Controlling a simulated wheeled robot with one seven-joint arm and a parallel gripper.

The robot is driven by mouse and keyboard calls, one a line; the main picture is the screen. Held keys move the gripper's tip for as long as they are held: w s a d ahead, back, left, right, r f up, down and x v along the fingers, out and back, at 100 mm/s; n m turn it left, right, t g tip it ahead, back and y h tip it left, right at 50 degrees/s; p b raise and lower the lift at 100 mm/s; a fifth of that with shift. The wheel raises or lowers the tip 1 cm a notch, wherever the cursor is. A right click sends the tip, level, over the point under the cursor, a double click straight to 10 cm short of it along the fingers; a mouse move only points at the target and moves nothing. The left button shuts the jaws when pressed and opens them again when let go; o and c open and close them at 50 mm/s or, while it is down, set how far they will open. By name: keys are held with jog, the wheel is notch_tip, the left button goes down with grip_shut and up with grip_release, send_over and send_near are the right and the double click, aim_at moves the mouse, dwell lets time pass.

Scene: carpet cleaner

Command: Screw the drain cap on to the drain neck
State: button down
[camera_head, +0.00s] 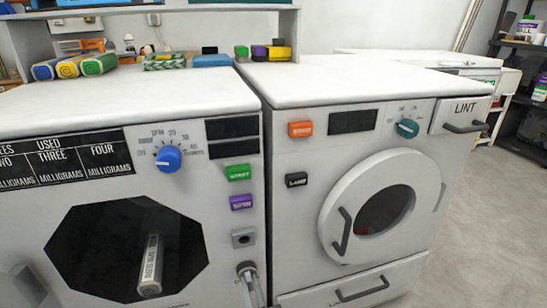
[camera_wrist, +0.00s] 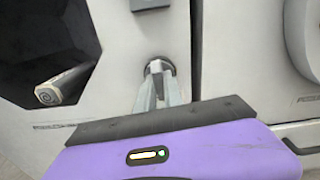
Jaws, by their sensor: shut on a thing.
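My gripper (camera_wrist: 158,72) is shut on a small round grey piece, taken to be the drain cap, at the lower right front of the left machine. In the head view my gripper (camera_head: 247,270) shows at the bottom edge, in front of that panel. A dark round fitting (camera_wrist: 147,66), apparently the drain neck, shows around the fingertips in the wrist view. The fingers hide most of cap and neck. I cannot tell whether the threads are engaged.
A small square fitting (camera_head: 244,237) sits above my gripper. The right machine (camera_head: 295,235) stands close beside it, with a round door (camera_head: 350,190). Open floor (camera_head: 490,230) lies at right.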

jog(key=shift+m, duration=0.5)
jog(key=c, duration=1.4)
grip_release()
jog(key=shift+s, duration=0.15)
jog(key=shift+v, duration=4.4)
